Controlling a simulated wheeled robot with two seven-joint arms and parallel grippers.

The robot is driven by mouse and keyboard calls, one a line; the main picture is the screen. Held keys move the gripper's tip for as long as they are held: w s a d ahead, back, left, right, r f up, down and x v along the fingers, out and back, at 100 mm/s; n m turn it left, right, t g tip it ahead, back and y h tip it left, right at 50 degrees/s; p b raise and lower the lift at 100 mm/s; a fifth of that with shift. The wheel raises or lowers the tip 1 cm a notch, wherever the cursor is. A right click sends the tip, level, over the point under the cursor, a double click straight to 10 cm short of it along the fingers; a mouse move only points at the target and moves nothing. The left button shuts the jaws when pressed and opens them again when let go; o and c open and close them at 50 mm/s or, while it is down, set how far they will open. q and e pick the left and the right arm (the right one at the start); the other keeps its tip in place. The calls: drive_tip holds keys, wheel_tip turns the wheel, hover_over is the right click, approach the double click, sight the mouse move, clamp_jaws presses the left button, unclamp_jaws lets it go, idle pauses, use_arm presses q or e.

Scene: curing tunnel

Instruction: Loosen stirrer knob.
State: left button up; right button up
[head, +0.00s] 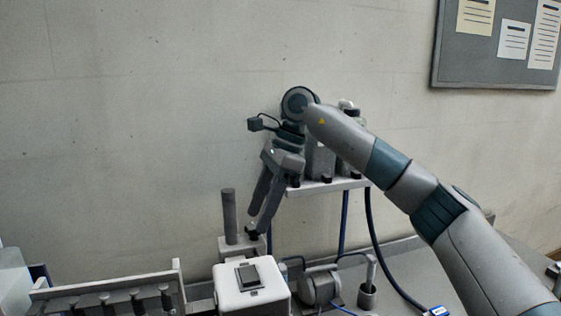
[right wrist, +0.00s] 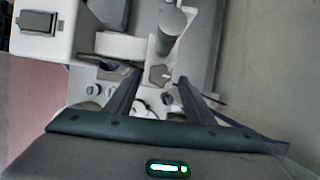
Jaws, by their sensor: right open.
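My right gripper (head: 258,215) points down in the head view, its two fingers apart. The small dark knob (head: 251,233), which looks like the stirrer knob, sits on a pale block (head: 226,245) beside an upright grey post, right by the fingertips. In the right wrist view my right gripper (right wrist: 160,76) is open, and a grey many-sided knob (right wrist: 158,73) shows between its fingertips with gaps on both sides. I cannot tell the height of the fingertips over it. The knob's lower part is hidden. My left gripper is in neither view.
A white box (head: 234,296) with a dark switch stands in front. A grey cylindrical device (head: 321,284) is to its right. A rack (head: 106,285) with several pegs is at left. A raised shelf (head: 325,187) with items is behind my right arm.

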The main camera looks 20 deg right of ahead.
drive_tip(key=b+v, duration=0.2)
drive_tip(key=v, duration=1.4)
